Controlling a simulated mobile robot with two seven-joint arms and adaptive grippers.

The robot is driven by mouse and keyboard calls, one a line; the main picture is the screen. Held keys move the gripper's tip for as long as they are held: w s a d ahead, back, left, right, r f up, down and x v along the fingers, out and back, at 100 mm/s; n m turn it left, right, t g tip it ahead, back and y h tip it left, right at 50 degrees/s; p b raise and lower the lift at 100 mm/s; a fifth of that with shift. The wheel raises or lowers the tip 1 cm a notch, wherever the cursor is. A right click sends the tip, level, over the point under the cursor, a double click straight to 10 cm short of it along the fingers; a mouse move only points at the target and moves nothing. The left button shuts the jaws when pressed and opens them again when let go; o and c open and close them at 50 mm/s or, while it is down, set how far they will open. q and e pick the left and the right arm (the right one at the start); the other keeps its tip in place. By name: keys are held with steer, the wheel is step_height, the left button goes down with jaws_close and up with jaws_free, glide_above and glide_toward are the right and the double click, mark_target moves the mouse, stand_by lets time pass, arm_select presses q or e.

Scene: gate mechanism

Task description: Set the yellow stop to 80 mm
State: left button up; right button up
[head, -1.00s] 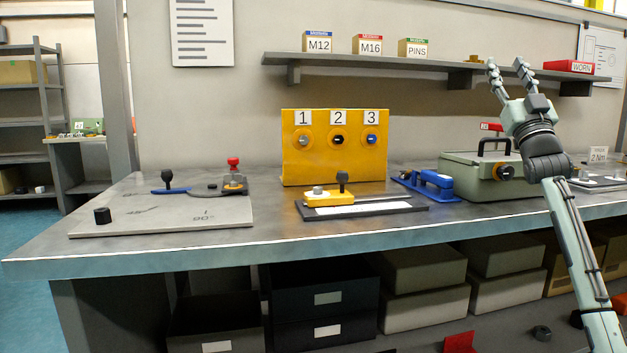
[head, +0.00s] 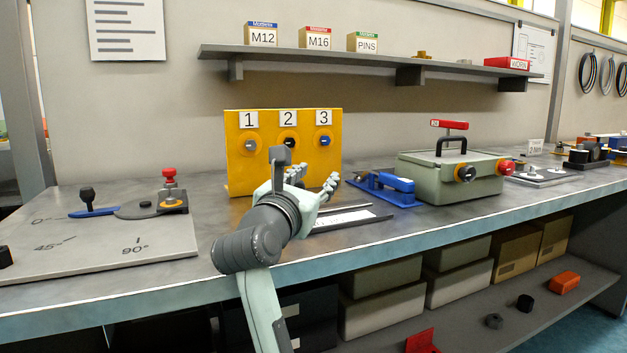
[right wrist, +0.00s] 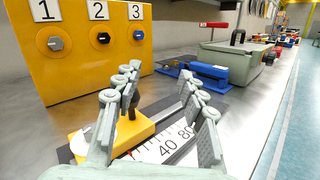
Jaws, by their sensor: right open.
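The yellow stop (right wrist: 140,130) shows in the right wrist view on its dark rail base, partly covered by my fingers. Its dark upright knob (right wrist: 131,103) stands close beside the left finger. A white scale (right wrist: 165,146) marked 40 and 80 lies to the right of the stop. In the head view the stop is hidden behind my right arm; part of the white scale (head: 345,219) shows. My right gripper (head: 314,180) is open above the rail, its fingers pointing away to the right; it also shows in the right wrist view (right wrist: 158,76). My left gripper is out of view.
A yellow panel (head: 325,165) numbered 1, 2, 3 stands behind the rail. A blue clamp-like device (head: 385,188) and a green-grey box (head: 430,180) are to the right. An angle plate (head: 100,250) with a blue lever lies to the left.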

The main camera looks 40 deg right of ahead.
steer(key=a+f+y, duration=0.1)
steer(key=w+a+n+t+y, duration=0.1)
steer(key=a+f+n, duration=0.1)
steer(key=shift+w+f+t+y, duration=0.3)
steer(key=shift+y, duration=0.1)
steer(key=shift+w+a+f, duration=0.15)
steer(key=shift+a+f, duration=0.05)
steer(key=shift+a, duration=0.05)
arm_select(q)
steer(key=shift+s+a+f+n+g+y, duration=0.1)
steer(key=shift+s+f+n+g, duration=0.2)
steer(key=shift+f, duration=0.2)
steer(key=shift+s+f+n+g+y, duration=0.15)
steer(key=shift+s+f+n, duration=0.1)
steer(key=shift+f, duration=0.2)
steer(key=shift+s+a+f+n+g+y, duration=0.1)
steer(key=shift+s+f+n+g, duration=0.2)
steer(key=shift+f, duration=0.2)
arm_select(e)
steer(key=shift+x, duration=3.95)
steer(key=shift+r, duration=0.15)
jaws_close()
